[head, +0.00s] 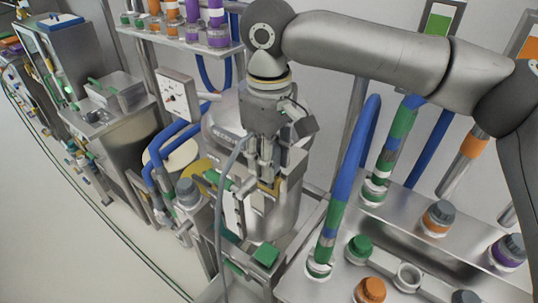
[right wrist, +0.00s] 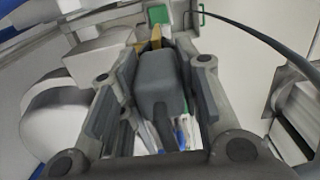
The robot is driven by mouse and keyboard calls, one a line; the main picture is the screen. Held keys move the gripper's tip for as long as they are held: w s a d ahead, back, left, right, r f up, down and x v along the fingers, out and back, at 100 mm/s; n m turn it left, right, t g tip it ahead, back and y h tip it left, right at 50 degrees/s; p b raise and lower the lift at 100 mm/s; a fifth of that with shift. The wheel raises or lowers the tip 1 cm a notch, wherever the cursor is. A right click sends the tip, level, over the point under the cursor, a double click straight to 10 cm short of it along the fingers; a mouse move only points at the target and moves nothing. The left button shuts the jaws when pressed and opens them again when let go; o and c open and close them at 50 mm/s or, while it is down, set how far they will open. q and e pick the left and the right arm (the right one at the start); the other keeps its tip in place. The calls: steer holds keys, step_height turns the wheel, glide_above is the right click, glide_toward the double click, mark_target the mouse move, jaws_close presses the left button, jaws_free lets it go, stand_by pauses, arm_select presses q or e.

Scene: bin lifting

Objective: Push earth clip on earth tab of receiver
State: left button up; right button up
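The receiver (head: 272,222) is a steel vessel with lettering on its upper side, in the middle of the head view. My right gripper (head: 264,178) points down in front of its side. In the right wrist view the dark grey earth clip (right wrist: 158,88) lies between both finger pads, which close on its sides. Brass-coloured pieces (right wrist: 155,38) show just past the clip; I cannot tell whether they are its jaws or the earth tab. A brass-coloured edge (head: 272,186) also shows by the fingertips in the head view. My left gripper is not in view.
A grey cable (head: 220,240) hangs left of the gripper. A steel bench (head: 400,240) with capped ports and upright coloured hoses stands at the right. Open floor (head: 60,230) lies at the left.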

steer(key=o, duration=0.4)
steer(key=shift+o, duration=0.2)
steer(key=shift+r, duration=0.1)
step_height(320, 180, up, 12)
steer(key=shift+f, duration=0.1)
